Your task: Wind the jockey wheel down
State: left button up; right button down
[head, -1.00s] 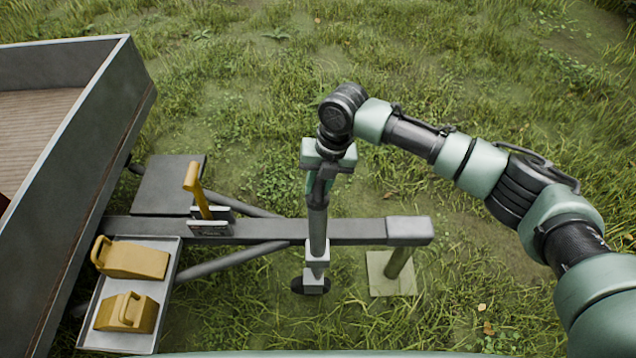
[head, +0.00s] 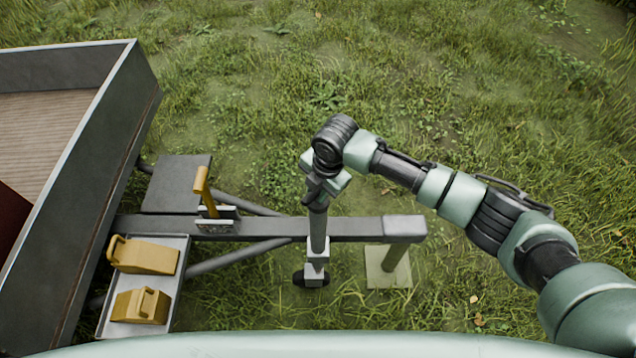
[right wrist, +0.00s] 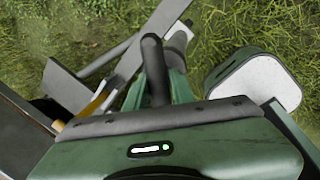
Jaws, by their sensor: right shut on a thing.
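The jockey wheel's grey upright tube (head: 318,232) stands through the trailer's drawbar (head: 362,229). Its small dark wheel (head: 311,280) is low in the grass; I cannot tell if it touches the ground. My right gripper (head: 318,190) is over the top of the tube, shut on the crank handle, which my wrist mostly hides in the head view. In the right wrist view, the dark crank handle (right wrist: 154,70) rises from between the gripper's parts, beside the tube's top. My left gripper is not in view.
A post on a pale square plate (head: 376,268) stands under the drawbar's end. A yellow lever (head: 203,188) rises from the drawbar. Two yellow chocks (head: 147,257) lie in a grey tray (head: 185,243). The trailer box (head: 122,108) is at left. Open grass lies beyond.

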aim_at(317, 193)
jog(key=m+p, duration=0.4)
jog(key=m, duration=0.1)
jog(key=shift+a+r+m+t+h, duration=0.2)
jog(key=shift+m+t+h, duration=0.1)
jog(key=shift+h, duration=0.1)
jog(key=shift+w+d+f+m+h+p, duration=0.1)
jog(key=shift+m+h+p, duration=0.1)
jog(key=shift+m+p, duration=0.65)
jog(key=shift+w+m+h+p, duration=0.1)
jog(key=shift+m+h+p, duration=0.2)
jog(key=shift+m, duration=0.95)
jog(key=c, duration=1.2)
grip_release()
jog(key=shift+s, duration=0.1)
jog(key=shift+s+r+b, duration=0.1)
jog(key=shift+s+r, duration=0.15)
jog(key=shift+r, duration=1)
jog(key=shift+s+r+b, duration=0.1)
jog(key=shift+s+r, duration=0.1)
jog(key=shift+r, duration=1.1)
jog(key=shift+s+r+b, duration=0.1)
jog(key=shift+s+r, duration=0.15)
jog(key=shift+r, duration=1)
